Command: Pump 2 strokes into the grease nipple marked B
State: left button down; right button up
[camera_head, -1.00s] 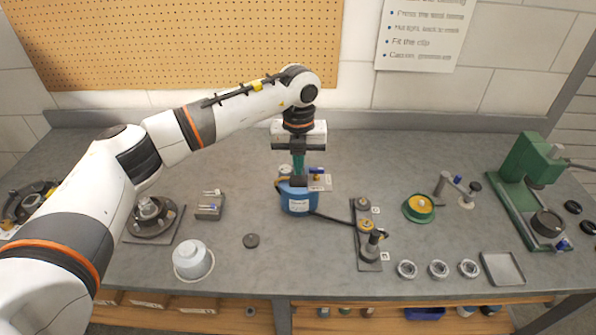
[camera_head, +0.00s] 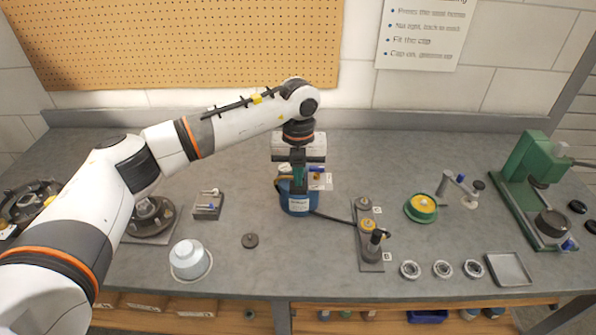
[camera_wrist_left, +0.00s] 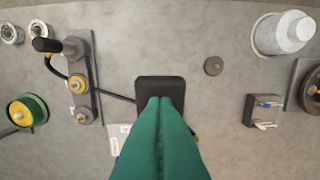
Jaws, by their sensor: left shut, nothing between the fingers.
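The blue grease pump (camera_head: 298,204) stands on the bench, left of the nipple strip. My left gripper (camera_head: 298,187) is shut and empty, pointing down over the pump. In the left wrist view its green fingertips (camera_wrist_left: 161,100) overlap the pump's black pad (camera_wrist_left: 160,87); I cannot tell whether they press on it. A black hose (camera_head: 333,219) runs from the pump to the strip. The dark nipple strip (camera_head: 371,266) has yellow-ringed nipples. A black-handled coupler (camera_head: 374,243) stands at its front end, beside the label marked B (camera_head: 387,257). My right gripper is not in view.
A white cup (camera_head: 189,257), a dark disc (camera_head: 250,241) and a small grey block (camera_head: 208,206) lie to the left. A green-yellow wheel (camera_head: 421,208), several rings (camera_head: 442,269), a tray (camera_head: 509,270) and a green press (camera_head: 522,190) are on the right.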

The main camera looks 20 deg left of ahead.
aim_at(298, 192)
pick_arm(q)
jog(key=shift+f, duration=0.1)
jog(key=shift+s+f+b, duration=0.25)
jog(key=shift+f+b, duration=0.55)
jog(key=shift+f, duration=0.25)
jog(key=shift+f, duration=0.1)
jog(key=shift+f+b, duration=0.85)
jog(key=shift+f, duration=0.3)
